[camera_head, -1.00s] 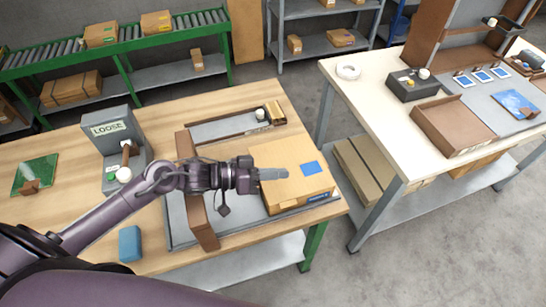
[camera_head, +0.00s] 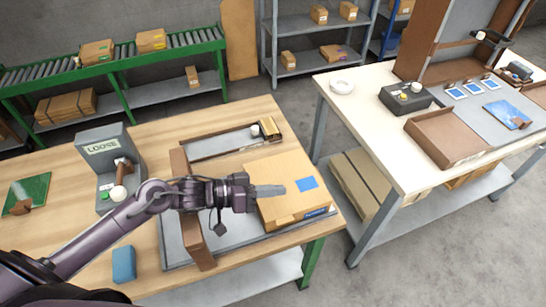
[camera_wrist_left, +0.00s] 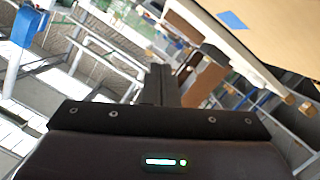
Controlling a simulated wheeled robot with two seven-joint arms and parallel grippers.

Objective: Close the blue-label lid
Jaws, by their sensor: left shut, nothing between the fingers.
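A tan cardboard box (camera_head: 280,208) with a blue label (camera_head: 306,183) on its top lies on the grey tray at the right end of the wooden workbench. Its lid looks flat in the head view. My left gripper (camera_head: 282,190) is shut and empty, its fingertips at or just above the box top, left of the label. I cannot tell whether they touch. In the left wrist view, the label (camera_wrist_left: 232,20) and box top (camera_wrist_left: 272,36) show at the upper right, beside the fingers. My right gripper is in neither view.
A brown upright divider (camera_head: 196,235) stands left of the box under my left arm. A grey device marked LOOSE (camera_head: 104,148), a blue block (camera_head: 123,264) and a green board (camera_head: 27,192) are on the bench. A pale table (camera_head: 372,113) stands at right across a floor gap.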

